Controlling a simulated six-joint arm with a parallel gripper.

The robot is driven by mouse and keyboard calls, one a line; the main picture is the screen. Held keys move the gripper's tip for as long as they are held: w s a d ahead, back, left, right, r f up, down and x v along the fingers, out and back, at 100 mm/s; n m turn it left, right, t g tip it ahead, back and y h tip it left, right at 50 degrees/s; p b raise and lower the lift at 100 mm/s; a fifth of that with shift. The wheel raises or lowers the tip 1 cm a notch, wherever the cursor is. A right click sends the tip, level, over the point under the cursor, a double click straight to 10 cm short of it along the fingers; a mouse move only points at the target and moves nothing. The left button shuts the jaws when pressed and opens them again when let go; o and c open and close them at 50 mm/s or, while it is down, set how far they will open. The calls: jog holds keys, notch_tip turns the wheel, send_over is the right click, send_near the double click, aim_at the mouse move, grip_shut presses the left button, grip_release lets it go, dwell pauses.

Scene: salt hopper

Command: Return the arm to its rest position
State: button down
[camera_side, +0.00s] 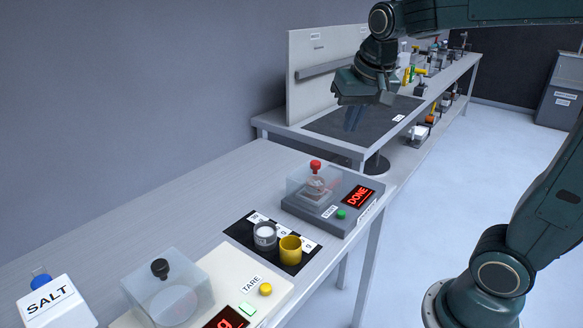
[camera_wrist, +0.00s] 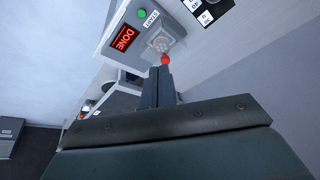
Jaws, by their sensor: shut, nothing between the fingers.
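My gripper (camera_side: 386,98) hangs from my dark green arm, in the air above and behind the grey machine (camera_side: 333,218). The side view shows clear space between the gripper and the machine. In the wrist view my gripper (camera_wrist: 160,72) shows two dark fingers pressed together with nothing between them. Their tips overlap the machine's red knob (camera_wrist: 165,59) in that picture only. The machine's red display (camera_side: 357,196) reads DONE. Its clear cover (camera_side: 300,184) sits over a small vessel, with a green button (camera_side: 341,214) in front.
A balance with a clear cover (camera_side: 165,290) and a salt box (camera_side: 55,303) stand nearer. Behind is another bench with an upright panel (camera_side: 310,85).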

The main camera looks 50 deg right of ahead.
jog(key=s+a+f+n+t+y, duration=0.1)
jog(key=s+a+f+n, duration=0.1)
jog(key=s, duration=0.5)
jog(key=s+a+f+n+y, duration=0.1)
jog(key=s+a+f+n, duration=0.1)
jog(key=s+a+n, duration=0.3)
jog(key=shift+s+a+t, duration=0.3)
jog(key=shift+s+t, duration=0.1)
jog(key=shift+s, duration=0.6)
